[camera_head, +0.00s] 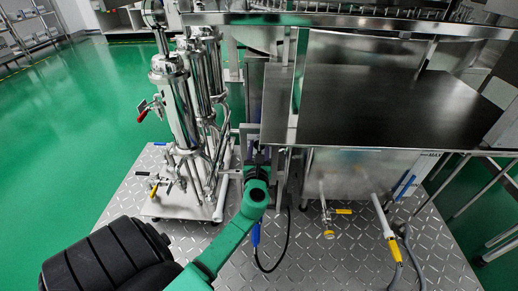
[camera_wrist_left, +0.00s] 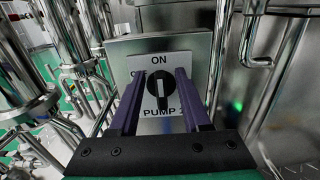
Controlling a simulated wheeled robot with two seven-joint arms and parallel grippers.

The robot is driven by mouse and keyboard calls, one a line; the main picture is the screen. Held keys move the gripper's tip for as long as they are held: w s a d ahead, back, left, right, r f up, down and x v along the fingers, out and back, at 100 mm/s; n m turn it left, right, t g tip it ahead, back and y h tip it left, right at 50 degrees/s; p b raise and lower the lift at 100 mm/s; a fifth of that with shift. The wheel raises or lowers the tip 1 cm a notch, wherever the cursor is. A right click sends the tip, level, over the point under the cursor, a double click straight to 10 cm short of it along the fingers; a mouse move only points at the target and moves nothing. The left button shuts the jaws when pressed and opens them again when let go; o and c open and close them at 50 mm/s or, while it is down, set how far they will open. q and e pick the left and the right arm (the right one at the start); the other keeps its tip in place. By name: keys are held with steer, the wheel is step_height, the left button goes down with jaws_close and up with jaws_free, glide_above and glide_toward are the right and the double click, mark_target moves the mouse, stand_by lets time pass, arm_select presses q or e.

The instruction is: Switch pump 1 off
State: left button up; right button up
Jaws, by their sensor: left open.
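In the left wrist view, a black rotary knob (camera_wrist_left: 158,88) with a white mark on its lower part sits on a white plate. The plate reads ON above the knob and PUMP below it; the last character is unclear. The knob's grip bar stands about vertical. The plate is on a grey metal box (camera_wrist_left: 118,50). My left gripper (camera_wrist_left: 160,76) is open, its two purple fingers on either side of the knob; I cannot tell whether they touch it. In the head view, my left gripper (camera_head: 257,160) is at the machine's front, and the knob is hidden there. My right gripper is not in view.
Steel cylinders and pipes (camera_head: 178,105) stand left of the gripper. A dark-topped steel table (camera_head: 385,110) overhangs at the right. A black cable (camera_head: 285,250) hangs below. Valves and a hose (camera_head: 388,230) are at the lower right. Green floor at the left is clear.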

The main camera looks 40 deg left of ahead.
arm_select(q)
jaws_close()
